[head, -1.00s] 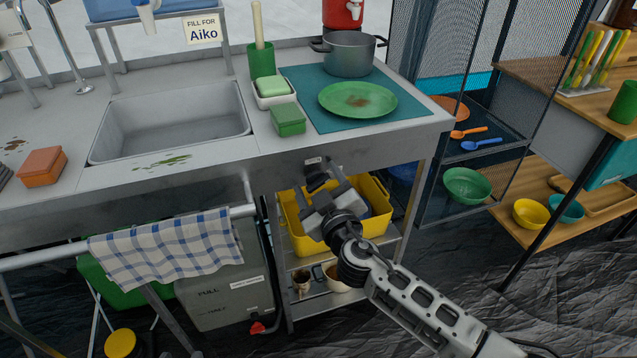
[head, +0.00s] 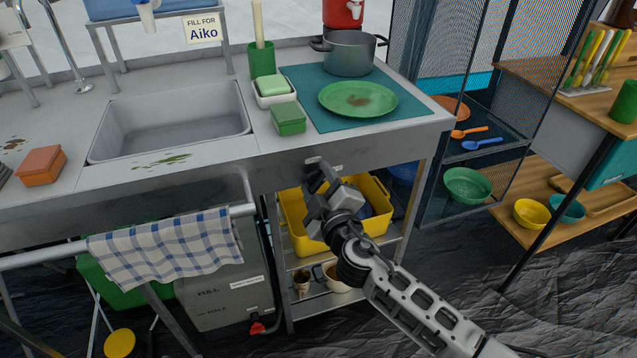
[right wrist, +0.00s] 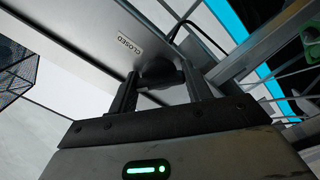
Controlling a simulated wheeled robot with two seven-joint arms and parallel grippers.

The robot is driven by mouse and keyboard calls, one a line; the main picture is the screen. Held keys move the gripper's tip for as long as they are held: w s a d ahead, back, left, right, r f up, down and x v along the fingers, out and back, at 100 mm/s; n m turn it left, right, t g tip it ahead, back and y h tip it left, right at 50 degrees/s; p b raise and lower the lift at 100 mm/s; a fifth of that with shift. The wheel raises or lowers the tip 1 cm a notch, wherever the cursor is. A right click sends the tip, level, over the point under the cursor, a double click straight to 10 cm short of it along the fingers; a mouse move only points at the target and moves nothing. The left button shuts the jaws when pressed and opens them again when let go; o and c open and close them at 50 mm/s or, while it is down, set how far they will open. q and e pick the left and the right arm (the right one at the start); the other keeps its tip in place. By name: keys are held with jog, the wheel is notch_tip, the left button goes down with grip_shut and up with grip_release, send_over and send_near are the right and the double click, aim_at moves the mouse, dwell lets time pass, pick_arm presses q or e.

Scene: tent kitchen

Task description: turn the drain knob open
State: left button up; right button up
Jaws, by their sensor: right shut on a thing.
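The dark drain knob (right wrist: 160,75) sits on the front panel of the steel sink unit, next to a small plate reading "CLOSED" (right wrist: 131,47). My right gripper (right wrist: 160,84) is shut on the knob, with one finger on each side of it. In the head view my right gripper (head: 318,178) is at the front face of the counter, under the rim, and mostly hides the knob. My left gripper is not in view.
The sink basin (head: 170,122) is at the left of the counter. A yellow bin (head: 296,238) stands on the shelf below my right gripper. A checked towel (head: 165,250) hangs on a rail at the left. A green plate (head: 380,97) and a pot (head: 349,55) are on the counter.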

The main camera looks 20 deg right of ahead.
jog(key=n, duration=0.5)
jog(key=shift+n, duration=0.4)
jog(key=shift+f+n+p, duration=0.1)
jog(key=shift+n+p, duration=0.25)
jog(key=shift+n, duration=0.45)
jog(key=o, duration=1)
jog(key=shift+s, duration=0.1)
